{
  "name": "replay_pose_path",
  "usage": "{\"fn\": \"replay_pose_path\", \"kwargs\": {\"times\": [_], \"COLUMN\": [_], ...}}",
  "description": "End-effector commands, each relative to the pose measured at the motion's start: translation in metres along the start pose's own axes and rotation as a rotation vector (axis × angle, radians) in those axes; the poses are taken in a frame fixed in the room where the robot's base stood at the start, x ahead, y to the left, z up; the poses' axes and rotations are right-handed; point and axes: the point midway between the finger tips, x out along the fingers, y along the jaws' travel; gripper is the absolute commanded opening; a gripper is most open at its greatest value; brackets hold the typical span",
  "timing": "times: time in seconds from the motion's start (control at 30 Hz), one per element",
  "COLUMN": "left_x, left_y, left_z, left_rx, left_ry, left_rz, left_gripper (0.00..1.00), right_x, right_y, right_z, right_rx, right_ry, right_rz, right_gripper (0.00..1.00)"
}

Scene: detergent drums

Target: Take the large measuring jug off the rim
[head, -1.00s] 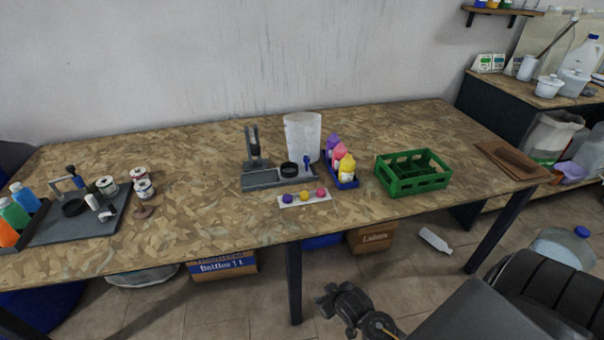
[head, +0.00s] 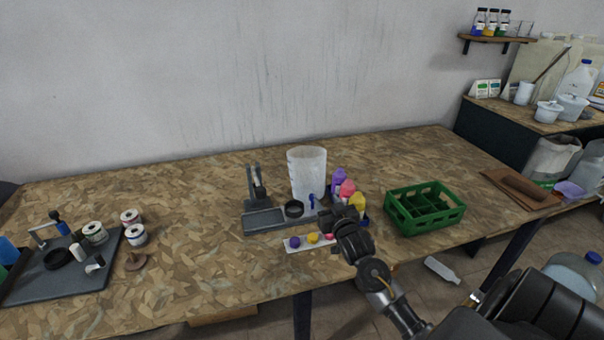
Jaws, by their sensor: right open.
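The large measuring jug (head: 307,168) is a whitish, translucent, tall vessel. It stands upright behind the grey fixture (head: 264,220), which has a black ring (head: 293,208) and an upright post on its left. The jug's base is partly hidden by the fixture, so I cannot tell exactly what it rests on. My right gripper (head: 326,207) is open, in front of and to the lower right of the jug, apart from it. It hides part of the fixture's right end and the bottle tray. My left gripper is not in view.
Purple, pink and yellow bottles (head: 347,190) stand close right of the jug. A white strip with coloured caps (head: 294,243) lies in front. A green crate (head: 425,222) stands further right. A dark tray with tins (head: 94,233) is at left. The table behind the jug is clear.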

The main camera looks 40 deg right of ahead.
Motion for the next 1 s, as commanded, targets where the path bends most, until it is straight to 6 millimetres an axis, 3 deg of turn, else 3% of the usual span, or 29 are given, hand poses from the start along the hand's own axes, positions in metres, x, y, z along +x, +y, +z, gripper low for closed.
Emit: {"fn": "replay_pose_path", "kwargs": {"times": [0.17,0.3,0.53,0.87,1.0], "left_x": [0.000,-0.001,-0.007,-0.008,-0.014], "left_y": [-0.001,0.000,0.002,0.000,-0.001], "left_z": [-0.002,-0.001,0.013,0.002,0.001], "left_rx": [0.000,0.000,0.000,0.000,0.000], "left_ry": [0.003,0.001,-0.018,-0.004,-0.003], "left_rz": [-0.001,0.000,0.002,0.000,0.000], "left_gripper": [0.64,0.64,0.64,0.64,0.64], "right_x": [0.013,0.019,0.054,0.070,0.086], "right_y": [0.012,0.012,0.012,0.012,0.010], "right_z": [-0.018,-0.020,-0.023,-0.023,-0.026], "right_rx": [0.016,0.016,0.014,0.015,0.015], "right_ry": [0.071,0.075,0.073,0.072,0.071], "right_rz": [0.018,0.018,0.018,0.017,0.018], "right_gripper": [0.45,0.45,0.45,0.45,0.45]}}
